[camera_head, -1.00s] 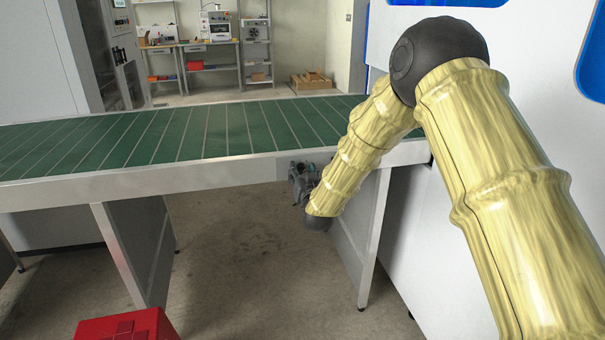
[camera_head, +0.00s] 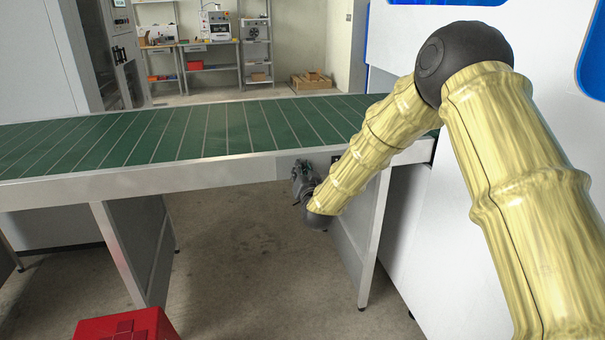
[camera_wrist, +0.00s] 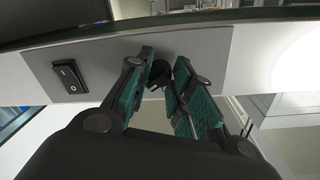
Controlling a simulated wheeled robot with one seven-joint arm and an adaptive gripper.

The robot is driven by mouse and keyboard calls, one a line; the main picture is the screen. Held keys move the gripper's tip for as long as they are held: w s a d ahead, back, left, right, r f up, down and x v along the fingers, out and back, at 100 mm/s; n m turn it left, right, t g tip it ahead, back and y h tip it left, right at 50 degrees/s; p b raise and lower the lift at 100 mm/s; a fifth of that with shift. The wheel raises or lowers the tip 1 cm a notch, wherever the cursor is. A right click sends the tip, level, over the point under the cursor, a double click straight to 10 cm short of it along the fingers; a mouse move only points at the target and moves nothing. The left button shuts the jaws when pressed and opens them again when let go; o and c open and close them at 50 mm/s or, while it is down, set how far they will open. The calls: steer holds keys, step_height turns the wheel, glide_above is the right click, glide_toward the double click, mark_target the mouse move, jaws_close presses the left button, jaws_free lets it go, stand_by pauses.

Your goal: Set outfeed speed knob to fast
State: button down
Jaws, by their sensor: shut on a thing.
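The outfeed speed knob (camera_wrist: 160,72) is a small dark knob on a grey plate on the conveyor's side rail. In the wrist view it sits between the fingertips of my gripper (camera_wrist: 164,80), which are closed on it. The fingers partly hide it, and I cannot read any setting marks. In the head view my gripper (camera_head: 303,180) is at the front rail of the conveyor (camera_head: 120,186), near its right end. The knob is hidden there.
A black rocker switch (camera_wrist: 69,76) is on the same plate, left of the knob in the wrist view. A white machine wall (camera_head: 400,220) stands right of the conveyor. A red box (camera_head: 125,325) is at the bottom left. The floor below the conveyor is clear.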

steer(key=shift+m+b, duration=1)
steer(key=shift+m, duration=2.4)
steer(key=c, duration=1.2)
jaws_free()
steer(key=shift+c, duration=0.2)
steer(key=v, duration=1.2)
steer(key=shift+r, duration=0.15)
steer(key=shift+d, duration=0.1)
